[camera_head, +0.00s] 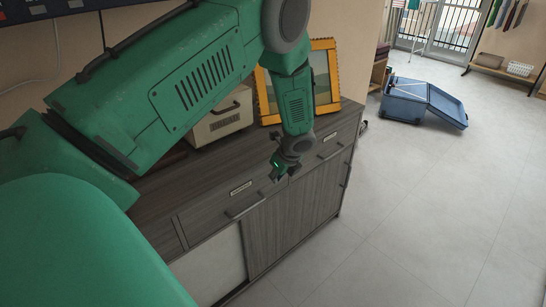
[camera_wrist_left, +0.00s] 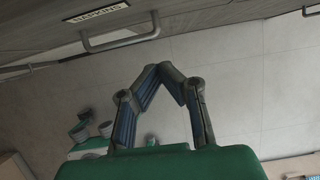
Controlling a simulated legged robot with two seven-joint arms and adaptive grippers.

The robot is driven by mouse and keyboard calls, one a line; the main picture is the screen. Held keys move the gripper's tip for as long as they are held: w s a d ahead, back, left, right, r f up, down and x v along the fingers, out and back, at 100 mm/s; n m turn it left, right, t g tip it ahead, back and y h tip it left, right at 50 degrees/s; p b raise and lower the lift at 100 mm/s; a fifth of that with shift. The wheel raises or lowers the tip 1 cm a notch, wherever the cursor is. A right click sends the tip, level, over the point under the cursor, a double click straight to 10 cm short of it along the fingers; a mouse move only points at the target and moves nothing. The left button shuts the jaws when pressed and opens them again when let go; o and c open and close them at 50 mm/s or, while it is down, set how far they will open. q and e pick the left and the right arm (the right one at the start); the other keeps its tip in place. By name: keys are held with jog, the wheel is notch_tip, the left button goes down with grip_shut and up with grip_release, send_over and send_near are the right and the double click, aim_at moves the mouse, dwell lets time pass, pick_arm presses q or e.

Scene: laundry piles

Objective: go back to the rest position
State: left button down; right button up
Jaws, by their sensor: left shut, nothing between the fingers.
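My left arm reaches in from the left of the head view, over a dark grey-brown wood sideboard (camera_head: 221,211). My left gripper (camera_head: 277,172) hangs in front of the sideboard's drawers, close to a drawer handle. In the left wrist view the two fingers (camera_wrist_left: 160,68) meet at their tips, shut and empty, with pale floor behind them. My right gripper shows in neither view.
A yellow-framed picture (camera_head: 321,74) and a beige box (camera_head: 222,118) stand on the sideboard. A low bench (camera_head: 500,68) is at the far right. The tiled floor right of the sideboard is clear.

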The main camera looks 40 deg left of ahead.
pick_arm(q)
jog(key=s+d+f+n+h, duration=0.2)
jog(key=s+d+f+n, duration=0.3)
jog(key=s+d, duration=0.3)
jog(key=s+d+f+n+h, duration=0.2)
jog(key=s+d+f+n, duration=0.2)
jog(key=s+d, duration=0.4)
jog(key=s+d+n, duration=0.1)
jog(key=s+n, duration=0.8)
jog(key=s, duration=0.6)
jog(key=shift+d+r, duration=0.25)
jog(key=shift+r, duration=0.2)
jog(key=shift+s+d, duration=0.1)
